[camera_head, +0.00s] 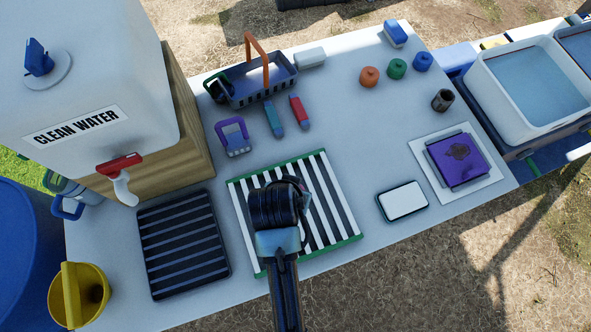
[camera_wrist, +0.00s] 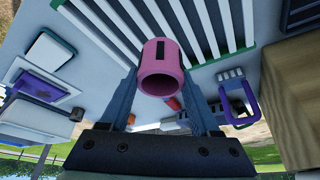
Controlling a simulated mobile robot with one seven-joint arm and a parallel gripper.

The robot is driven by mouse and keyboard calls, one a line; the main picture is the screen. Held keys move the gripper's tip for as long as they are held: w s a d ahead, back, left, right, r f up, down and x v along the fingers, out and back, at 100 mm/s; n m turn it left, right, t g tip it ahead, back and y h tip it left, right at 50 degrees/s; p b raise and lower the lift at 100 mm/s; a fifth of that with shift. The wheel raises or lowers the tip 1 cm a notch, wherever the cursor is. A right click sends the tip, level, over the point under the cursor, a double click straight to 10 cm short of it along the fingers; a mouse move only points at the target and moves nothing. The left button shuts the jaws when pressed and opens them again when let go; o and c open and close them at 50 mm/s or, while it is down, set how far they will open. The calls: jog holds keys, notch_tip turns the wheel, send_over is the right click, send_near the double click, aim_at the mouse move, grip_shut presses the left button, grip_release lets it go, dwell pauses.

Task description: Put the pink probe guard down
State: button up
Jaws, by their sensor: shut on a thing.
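The pink probe guard (camera_wrist: 162,53), a hollow cylinder with a dark slot, is between the two fingers of my gripper (camera_wrist: 164,82) in the wrist view. My gripper is shut on it, and the guard's open end faces the wrist camera. In the head view my own arm covers the gripper and the guard, above the black-and-white striped mat with green edges (camera_head: 329,205). The striped mat (camera_wrist: 214,28) also shows behind the guard in the wrist view. I cannot tell whether the guard touches the mat.
A black ribbed tray (camera_head: 184,245) lies left of the mat. A white-topped pad (camera_head: 403,201) and a purple block (camera_head: 459,160) are to the right. A purple-handled item (camera_head: 234,138), a basket (camera_head: 260,86) and a water tank (camera_head: 90,80) stand beyond. Table between mat and pad is clear.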

jog(key=f, duration=0.3)
jog(key=shift+a+f, duration=0.15)
jog(key=shift+a, duration=0.05)
jog(key=shift+f, duration=1.8)
jog(key=shift+f, duration=0.2)
jog(key=o, duration=1.5)
jog(key=shift+c, duration=0.2)
jog(key=shift+r, duration=0.15)
